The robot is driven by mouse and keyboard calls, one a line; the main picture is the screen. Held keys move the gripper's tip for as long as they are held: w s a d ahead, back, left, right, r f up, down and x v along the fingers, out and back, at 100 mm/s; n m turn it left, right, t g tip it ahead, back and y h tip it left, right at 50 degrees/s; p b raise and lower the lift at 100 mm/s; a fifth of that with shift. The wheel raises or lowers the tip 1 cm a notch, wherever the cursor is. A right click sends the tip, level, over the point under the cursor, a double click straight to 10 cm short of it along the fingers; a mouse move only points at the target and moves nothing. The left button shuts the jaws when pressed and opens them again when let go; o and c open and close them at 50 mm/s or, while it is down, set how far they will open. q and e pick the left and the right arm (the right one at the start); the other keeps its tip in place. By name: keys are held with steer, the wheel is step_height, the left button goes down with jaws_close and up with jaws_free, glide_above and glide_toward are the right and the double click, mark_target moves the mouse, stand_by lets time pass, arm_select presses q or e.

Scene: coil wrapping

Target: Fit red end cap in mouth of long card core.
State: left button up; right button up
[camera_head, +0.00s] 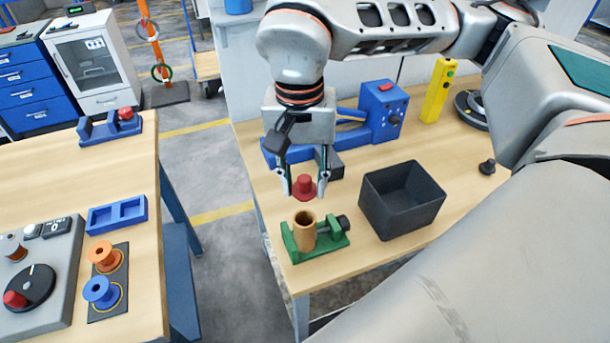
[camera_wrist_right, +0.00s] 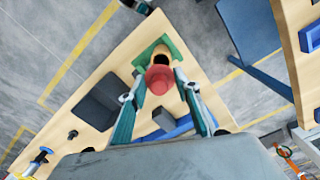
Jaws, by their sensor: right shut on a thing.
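The red end cap (camera_head: 304,186) is held between the fingertips of my right gripper (camera_head: 305,188), which points down over the right table. The cap also shows in the right wrist view (camera_wrist_right: 158,78), between the two fingers. The card core (camera_head: 305,230) is a tan tube standing upright in a green holder (camera_head: 328,240), its mouth open at the top. In the head view the cap is above the core's mouth and apart from it. In the wrist view the core (camera_wrist_right: 158,59) is partly hidden behind the cap. My left gripper does not show.
A black open bin (camera_head: 402,200) stands right of the green holder. A blue machine (camera_head: 383,112) and a yellow control box (camera_head: 438,90) stand farther back. The left table holds a blue tray (camera_head: 117,214) and orange and blue spools (camera_head: 101,291). Floor separates the tables.

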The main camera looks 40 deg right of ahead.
mark_target(304, 195)
steer(key=shift+f+b, duration=0.6)
steer(key=shift+f, duration=0.05)
step_height(304, 195, down, 2)
steer(key=shift+f+b, duration=0.15)
steer(key=shift+b, duration=0.75)
steer(key=shift+f+b, duration=0.3)
steer(key=shift+f, duration=0.1)
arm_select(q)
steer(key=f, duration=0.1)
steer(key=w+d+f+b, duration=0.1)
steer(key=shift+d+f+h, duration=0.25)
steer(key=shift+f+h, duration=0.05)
arm_select(e)
steer(key=shift+f, duration=0.7)
arm_select(q)
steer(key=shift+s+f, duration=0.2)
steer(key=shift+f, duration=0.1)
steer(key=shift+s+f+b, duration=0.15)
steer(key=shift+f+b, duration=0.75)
steer(key=shift+b, duration=0.05)
arm_select(e)
steer(key=shift+f, duration=1.1)
steer(key=o, duration=0.9)
steer(key=shift+c, duration=0.2)
